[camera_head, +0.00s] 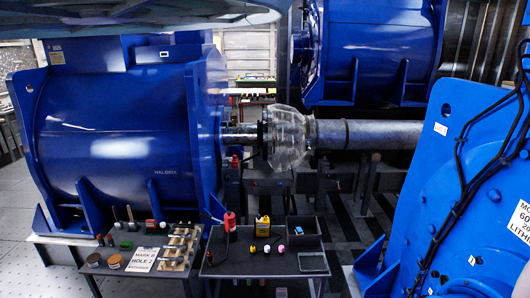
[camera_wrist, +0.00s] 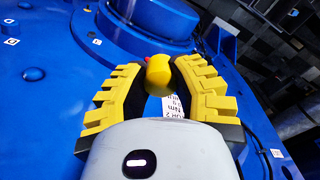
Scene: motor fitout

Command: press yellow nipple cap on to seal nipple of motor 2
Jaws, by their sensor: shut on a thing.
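My gripper (camera_wrist: 160,78) is in the wrist view, its yellow-and-black fingers closed on a small yellow cap (camera_wrist: 158,70). A bit of red shows beside the cap's upper left; I cannot tell what it is. The cap is over the blue motor housing (camera_wrist: 60,100), and I cannot tell whether it touches anything. The seal nipple is not clearly visible. A white label (camera_wrist: 173,104), partly hidden by my gripper, shows a "2". In the head view a blue motor face (camera_head: 440,190) with a white label (camera_head: 520,222) fills the right side. My gripper is not visible there.
A large blue motor (camera_head: 120,130) stands at left, joined to a shaft (camera_head: 365,134). In the wrist view, a round blue boss (camera_wrist: 155,22) rises beyond the fingers.

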